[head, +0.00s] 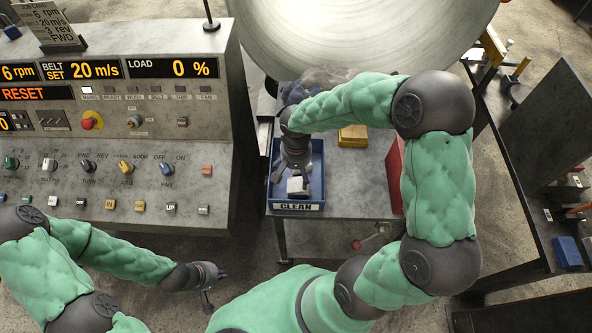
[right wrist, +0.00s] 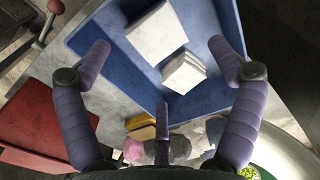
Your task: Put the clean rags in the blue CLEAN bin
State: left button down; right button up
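The blue CLEAN bin (head: 320,172) stands on the grey table, its label facing the front. Two folded white rags lie inside it; in the right wrist view one rag (right wrist: 157,32) is near another rag (right wrist: 184,73). My right gripper (head: 290,168) points down over the bin. In the right wrist view the bin (right wrist: 78,39) lies beyond its spread, empty fingers. A pile of grey and pinkish rags (head: 325,76) lies behind the bin, partly hidden by my right arm; it also shows in the right wrist view (right wrist: 180,148). My left gripper (head: 214,290) is open and empty, low before the console.
A red bin (head: 396,176) stands right of the blue bin, partly behind my arm. A yellow block (head: 352,136) lies between them towards the back. The control console (head: 150,160) stands left.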

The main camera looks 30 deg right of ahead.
jog(key=shift+r, duration=0.1)
notch_tip(320, 180, up, 12)
dwell(0.7)
dwell(0.5)
